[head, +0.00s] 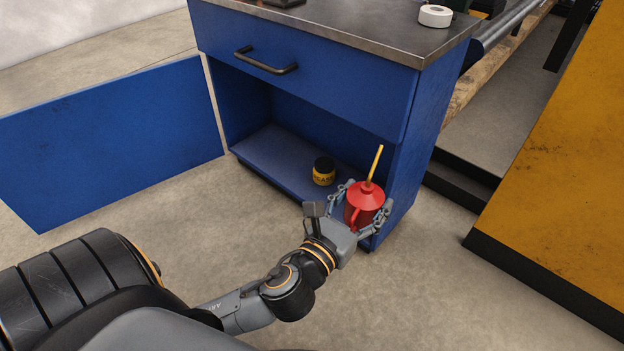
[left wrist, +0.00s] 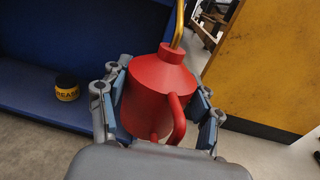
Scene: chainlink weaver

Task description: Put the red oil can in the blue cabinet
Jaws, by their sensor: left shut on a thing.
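The red oil can (head: 366,199) has a yellow spout pointing up. My left gripper (head: 362,208) is shut on it, with fingers on both sides of its body. In the head view the can is in front of the right part of the open compartment of the blue cabinet (head: 413,165); I cannot tell whether it is past the front edge. In the left wrist view the can (left wrist: 158,88) is between the fingers, its handle toward the camera. The cabinet door (head: 110,140) is swung wide open to the left. My right gripper is not in view.
A small black and yellow grease jar (head: 323,172) stands on the cabinet's bottom shelf, left of the can. A closed drawer with a black handle (head: 266,62) is above the compartment. A white tape roll (head: 435,16) lies on top. A yellow panel (head: 560,170) stands to the right.

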